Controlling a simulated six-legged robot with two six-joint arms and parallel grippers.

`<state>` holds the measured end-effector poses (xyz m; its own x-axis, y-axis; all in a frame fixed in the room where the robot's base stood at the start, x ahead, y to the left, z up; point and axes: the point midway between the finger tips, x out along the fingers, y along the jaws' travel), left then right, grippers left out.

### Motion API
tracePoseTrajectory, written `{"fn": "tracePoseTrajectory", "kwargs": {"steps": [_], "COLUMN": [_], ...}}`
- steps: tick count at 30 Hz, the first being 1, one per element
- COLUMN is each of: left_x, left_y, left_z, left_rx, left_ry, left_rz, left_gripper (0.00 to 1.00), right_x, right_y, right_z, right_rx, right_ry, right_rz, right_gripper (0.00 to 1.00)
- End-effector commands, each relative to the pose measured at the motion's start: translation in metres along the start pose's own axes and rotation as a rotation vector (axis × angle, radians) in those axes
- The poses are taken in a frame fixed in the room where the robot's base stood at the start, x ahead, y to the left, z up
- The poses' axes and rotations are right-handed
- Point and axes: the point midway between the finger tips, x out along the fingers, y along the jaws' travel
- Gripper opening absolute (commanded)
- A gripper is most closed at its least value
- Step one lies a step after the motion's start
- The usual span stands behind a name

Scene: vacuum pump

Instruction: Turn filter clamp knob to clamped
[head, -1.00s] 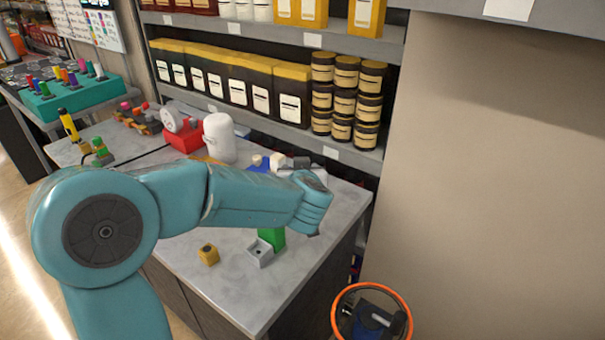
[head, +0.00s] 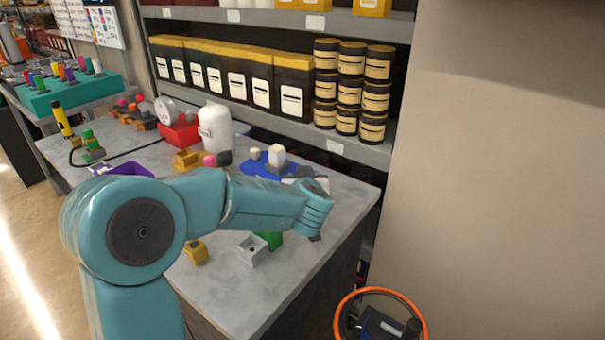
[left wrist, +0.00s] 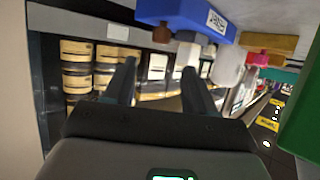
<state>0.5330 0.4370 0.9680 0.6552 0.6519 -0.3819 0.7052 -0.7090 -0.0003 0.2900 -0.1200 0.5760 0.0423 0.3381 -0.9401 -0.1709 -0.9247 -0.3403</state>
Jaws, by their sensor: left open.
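I cannot tell for sure which part is the filter clamp knob. A red pump-like unit (head: 180,133) with a grey disc stands on the grey bench beside a white canister (head: 215,130). In front are a yellow block (head: 187,160) and a small pink knob (head: 210,160). A blue base (head: 262,168) bears a white block (head: 277,154); a blue part (left wrist: 190,14) also shows at the top of the left wrist view. My left gripper (left wrist: 158,68) is open and empty there; in the head view its wrist (head: 315,205) hides most of it, above the bench's right part. My right gripper is not in view.
A light grey open box (head: 251,249), a green block (head: 270,239) and a yellow block (head: 196,252) lie under my left arm. Shelves with black jars (head: 374,98) rise behind the bench. An orange-rimmed wheel (head: 381,293) is at the lower right.

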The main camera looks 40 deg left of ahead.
Motion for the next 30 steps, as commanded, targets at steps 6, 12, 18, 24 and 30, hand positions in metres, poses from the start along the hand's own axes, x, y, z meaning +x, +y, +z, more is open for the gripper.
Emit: {"fn": "tracePoseTrajectory", "kwargs": {"steps": [6,12,18,24,30], "left_x": [0.058,0.098,0.117,0.121,0.120], "left_y": [-0.001,0.000,0.000,0.000,0.000], "left_z": [0.002,0.001,-0.001,-0.001,-0.001], "left_rx": [0.001,0.001,0.000,0.000,0.000], "left_ry": [-0.002,-0.001,-0.001,0.000,0.000], "left_rz": [-0.003,-0.002,-0.001,-0.001,-0.001], "left_gripper": [0.56,0.56,0.56,0.56,0.29], "right_x": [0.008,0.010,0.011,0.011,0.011], "right_y": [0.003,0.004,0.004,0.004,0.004], "right_z": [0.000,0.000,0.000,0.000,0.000], "right_rx": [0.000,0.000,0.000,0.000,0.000], "right_ry": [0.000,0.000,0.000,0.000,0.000], "right_rz": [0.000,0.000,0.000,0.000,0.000], "right_gripper": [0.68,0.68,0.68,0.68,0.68]}}
